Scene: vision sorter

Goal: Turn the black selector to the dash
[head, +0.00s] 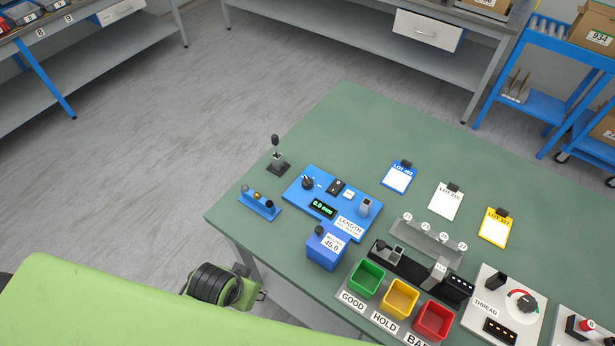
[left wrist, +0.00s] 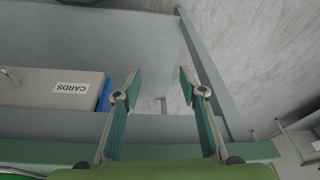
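A blue gauge box marked LENGTH (head: 345,222) lies on the green table in the head view. A small black knob (head: 308,183) sits at its upper left corner, with a small pale mark to its right. I take this knob as the black selector; its pointing direction is too small to read. My left gripper (left wrist: 160,88) is open and empty in the left wrist view. It is apart from the knob; in the head view my green left arm ends left of the table's near edge. My right gripper is in neither view.
A blue block (head: 326,249) and a small blue rack (head: 260,204) flank the gauge. A black joystick-like stand (head: 277,162) is behind. Green, yellow and red bins (head: 400,298) and a THREAD panel (head: 507,300) lie right. A drawer marked CARDS (left wrist: 58,88) shows in the wrist view.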

